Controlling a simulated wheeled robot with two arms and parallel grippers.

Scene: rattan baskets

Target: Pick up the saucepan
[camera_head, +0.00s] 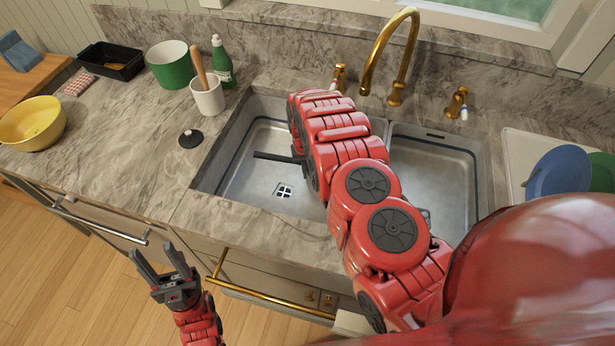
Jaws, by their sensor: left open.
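No whole saucepan shows. A thin dark bar (275,157) sticks out to the left from behind my right arm, over the left sink basin. It may be a saucepan handle or part of my right gripper; I cannot tell which. My right arm reaches over the sink and hides what lies beneath it, and its gripper's jaws cannot be made out. My left gripper (152,250) is open and empty, in front of the counter at the lower left, above the floor.
The double sink (240,185) has a gold faucet (388,55) behind it. On the left counter stand a yellow bowl (33,125), green pot (170,70), utensil crock (208,98), green bottle (221,65), black tray (110,62) and small black lid (190,139). Plates (558,172) stand at right.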

